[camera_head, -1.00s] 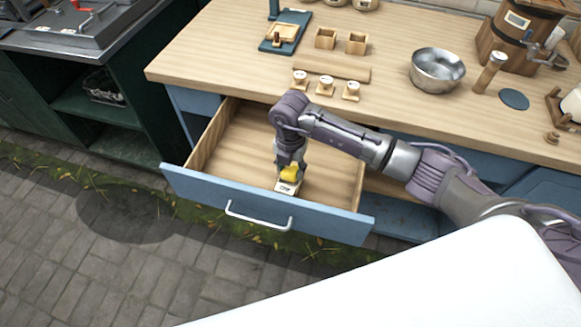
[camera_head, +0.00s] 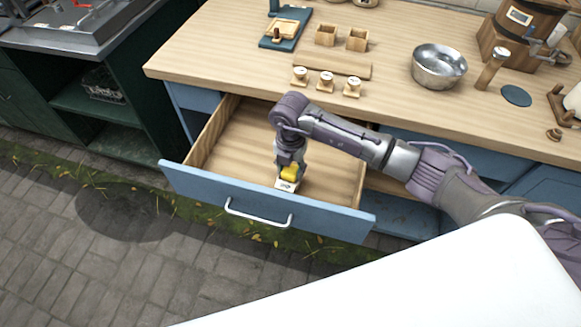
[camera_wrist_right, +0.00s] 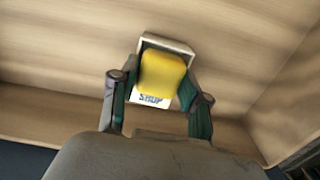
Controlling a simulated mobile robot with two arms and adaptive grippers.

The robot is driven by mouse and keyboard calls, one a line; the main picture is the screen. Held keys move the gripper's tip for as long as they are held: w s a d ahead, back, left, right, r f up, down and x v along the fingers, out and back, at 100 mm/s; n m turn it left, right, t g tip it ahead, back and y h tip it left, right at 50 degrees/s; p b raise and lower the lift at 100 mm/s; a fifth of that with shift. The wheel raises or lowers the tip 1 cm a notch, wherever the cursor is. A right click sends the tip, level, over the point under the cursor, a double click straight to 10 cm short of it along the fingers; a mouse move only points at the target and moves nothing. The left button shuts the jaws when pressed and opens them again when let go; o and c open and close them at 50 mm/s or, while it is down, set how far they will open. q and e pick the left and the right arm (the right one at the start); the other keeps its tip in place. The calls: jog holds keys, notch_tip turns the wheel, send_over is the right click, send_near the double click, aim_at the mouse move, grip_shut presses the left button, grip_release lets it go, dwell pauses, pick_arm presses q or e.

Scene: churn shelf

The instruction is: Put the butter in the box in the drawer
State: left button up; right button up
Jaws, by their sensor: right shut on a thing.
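The drawer (camera_head: 232,209) with a blue front is pulled open below the counter. A small white box (camera_head: 286,185) marked "SHOP" is low inside it near the front; it also shows in the right wrist view (camera_wrist_right: 150,99). The yellow butter (camera_head: 290,172) is at the box, over its opening, and shows in the right wrist view (camera_wrist_right: 162,75). I cannot tell how deep in the box it sits. My right gripper (camera_wrist_right: 155,92) points down into the drawer, shut on the butter with a finger on each side. My left gripper is not in view.
The wooden counter (camera_head: 215,60) above holds a metal bowl (camera_head: 438,66), several small stamps (camera_head: 326,82), two wooden cups (camera_head: 357,40) and a blue board (camera_head: 286,28). The rest of the drawer floor is bare. A white surface fills the lower right.

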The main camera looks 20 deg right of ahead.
jog(key=o, duration=1.2)
jog(key=c, duration=0.3)
jog(key=shift+r, duration=0.1)
jog(key=shift+c, duration=0.2)
jog(key=shift+r+p, duration=3.4)
jog(key=shift+r, duration=0.85)
